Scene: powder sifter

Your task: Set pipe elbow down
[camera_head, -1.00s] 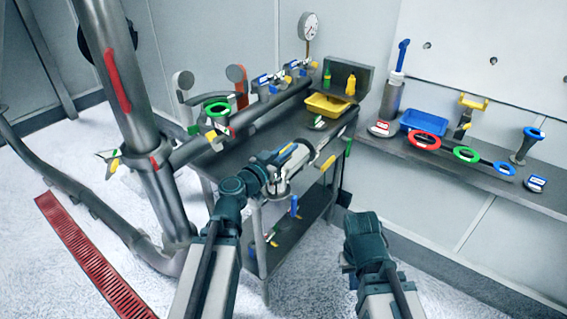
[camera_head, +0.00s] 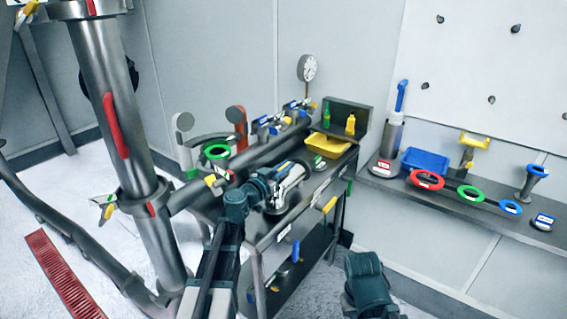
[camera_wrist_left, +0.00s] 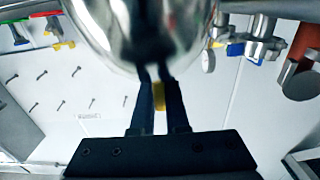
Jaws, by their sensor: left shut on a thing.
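The pipe elbow (camera_wrist_left: 145,25) is a shiny, rounded metal piece filling the top middle of the left wrist view. It also shows as a bright curved piece (camera_head: 291,174) in the head view. My left gripper (camera_wrist_left: 158,75) is shut on it; the two dark fingers meet its lower edge. In the head view my left gripper (camera_head: 272,188) is over the dark workbench (camera_head: 262,232). Whether the elbow touches the bench top is hidden by my arm. My right arm shows low in the head view, but its gripper does not show.
A yellow tray (camera_head: 328,146) and small bottles stand at the bench's back. Valves and a gauge (camera_head: 307,68) line the pipe on its left. A wall shelf (camera_head: 470,213) on the right holds a blue bin (camera_head: 425,161) and coloured rings. A large vertical pipe (camera_head: 118,120) stands left.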

